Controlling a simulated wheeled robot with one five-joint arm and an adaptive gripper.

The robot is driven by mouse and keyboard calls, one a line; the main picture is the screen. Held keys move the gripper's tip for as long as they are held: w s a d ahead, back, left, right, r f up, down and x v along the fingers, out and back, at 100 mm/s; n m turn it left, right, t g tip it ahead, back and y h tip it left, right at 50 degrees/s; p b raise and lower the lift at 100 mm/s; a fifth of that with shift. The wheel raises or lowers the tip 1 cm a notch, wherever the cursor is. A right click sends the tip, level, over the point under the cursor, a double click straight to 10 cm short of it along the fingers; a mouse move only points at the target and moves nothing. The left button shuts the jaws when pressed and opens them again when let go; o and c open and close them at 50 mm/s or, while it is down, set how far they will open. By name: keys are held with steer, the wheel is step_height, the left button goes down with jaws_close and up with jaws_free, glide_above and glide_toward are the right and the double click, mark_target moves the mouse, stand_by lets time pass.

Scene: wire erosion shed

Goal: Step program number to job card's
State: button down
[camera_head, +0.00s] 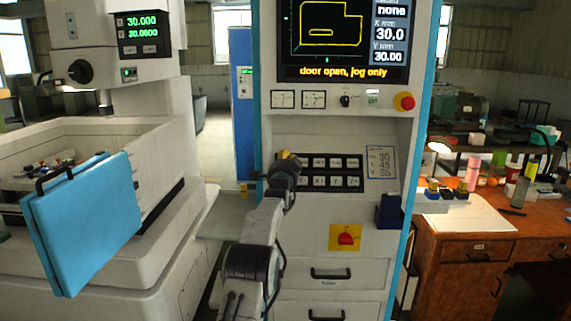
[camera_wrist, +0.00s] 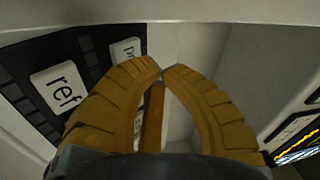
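The control cabinet's screen (camera_head: 345,38) shows a yellow outline, "none", X 30.0, Y 30.00 and "door open, jog only". Below it is a black key panel (camera_head: 331,163) with two rows of white keys. A small card with printed rows (camera_head: 381,163) is right of the keys; its text is too small to read, and I cannot tell if it is the job card. My gripper (camera_head: 287,156) is at the panel's left end, hiding some keys. In the wrist view its yellow fingertips (camera_wrist: 163,74) meet, holding nothing visible. A "ref" key (camera_wrist: 61,87) and a partly hidden key (camera_wrist: 126,50) are to their left.
A red emergency button (camera_head: 404,101) and small switches sit above the keys. A red knob on a yellow plate (camera_head: 345,238) is below, beside a dark blue holder (camera_head: 390,211). The machine's blue door (camera_head: 84,222) stands at left. A cluttered wooden desk (camera_head: 466,247) is at right.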

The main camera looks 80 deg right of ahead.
steer(key=shift+d+f+p, duration=0.45)
steer(key=shift+d+p, duration=0.2)
steer(key=shift+p, duration=0.65)
stand_by(1.6)
steer(key=shift+a+b, duration=0.2)
steer(key=shift+b, duration=0.4)
steer(key=shift+a+r, duration=0.1)
steer(key=shift+a+r+b, duration=0.2)
steer(key=shift+a+b, duration=0.05)
steer(key=shift+b, duration=0.5)
steer(key=shift+a+r, duration=0.1)
steer(key=shift+r, duration=0.05)
steer(key=shift+a+b, duration=0.15)
steer(key=shift+b, duration=0.35)
steer(key=shift+s+a+r+b, duration=0.1)
steer(key=shift+a+r+b, duration=0.75)
steer(key=shift+b, duration=0.4)
steer(key=shift+s+a+r+b, duration=0.1)
steer(key=shift+a+r+b, duration=0.5)
steer(key=shift+a+b, duration=0.55)
steer(key=shift+w+d, duration=0.1)
steer(key=shift+d, duration=0.05)
stand_by(0.4)
